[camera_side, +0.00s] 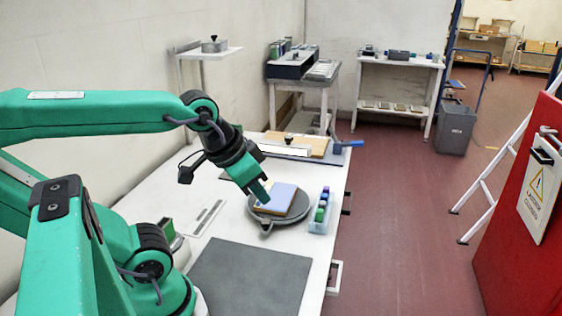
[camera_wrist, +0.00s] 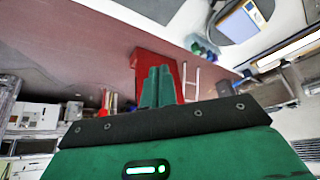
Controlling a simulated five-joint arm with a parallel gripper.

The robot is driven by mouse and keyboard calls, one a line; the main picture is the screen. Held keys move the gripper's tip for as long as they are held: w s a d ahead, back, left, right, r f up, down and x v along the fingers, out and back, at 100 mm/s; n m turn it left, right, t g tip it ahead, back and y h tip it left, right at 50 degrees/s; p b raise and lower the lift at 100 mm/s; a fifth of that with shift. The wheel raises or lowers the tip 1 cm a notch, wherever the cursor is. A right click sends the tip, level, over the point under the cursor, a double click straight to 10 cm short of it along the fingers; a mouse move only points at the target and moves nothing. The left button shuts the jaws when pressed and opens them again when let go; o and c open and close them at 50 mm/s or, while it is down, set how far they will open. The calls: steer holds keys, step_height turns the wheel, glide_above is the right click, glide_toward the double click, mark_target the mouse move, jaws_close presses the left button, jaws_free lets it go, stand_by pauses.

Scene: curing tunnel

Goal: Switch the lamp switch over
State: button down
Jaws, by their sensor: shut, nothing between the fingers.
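I cannot pick out the lamp switch with certainty in either view. My gripper (camera_side: 261,193) is shut and empty, pointing down and to the right in the side view. In that picture its tip is at the left edge of a blue-topped block (camera_side: 277,197), and I cannot tell whether they touch. The block lies on a round grey turntable (camera_side: 300,214) with a small grey part at its front. In the wrist view my green fingers (camera_wrist: 158,86) are together with nothing between them. The block (camera_wrist: 240,22) and turntable (camera_wrist: 262,8) show at upper right there.
A clear holder with small bottles (camera_side: 320,212) stands right of the turntable. A dark grey mat (camera_side: 250,282) lies in front. A thin white slotted piece (camera_side: 206,217) lies to the left. A board (camera_side: 300,147) lies behind. A red cabinet (camera_side: 525,215) stands across the floor.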

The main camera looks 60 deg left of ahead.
steer(key=shift+w, duration=0.1)
steer(key=w+a+f+t+y, duration=0.1)
steer(key=w+a+y, duration=0.1)
steer(key=w+a, duration=0.75)
steer(key=w+a+y, duration=0.2)
steer(key=w+a, duration=0.4)
steer(key=a, duration=0.6)
steer(key=s+a+f+y, duration=0.1)
steer(key=a+f, duration=0.3)
steer(key=a, duration=0.5)
steer(key=s+a+f+y, duration=0.1)
steer(key=a+f, duration=0.3)
steer(key=a, duration=0.5)
steer(key=s+a+f+g+y, duration=0.1)
steer(key=a+f, duration=0.3)
steer(key=a, duration=0.5)
steer(key=shift+a+y, duration=0.25)
steer(key=shift+y, duration=0.05)
steer(key=shift+f, duration=0.2)
steer(key=shift+s+a+f, duration=0.1)
steer(key=shift+s+f, duration=0.05)
steer(key=shift+f, duration=1.25)
steer(key=shift+s+a+f, duration=0.1)
steer(key=shift+a+f, duration=0.05)
steer(key=shift+f, duration=1.3)
steer(key=shift+s+a+f, duration=0.1)
steer(key=shift+s+f, duration=0.05)
steer(key=shift+f, duration=1.25)
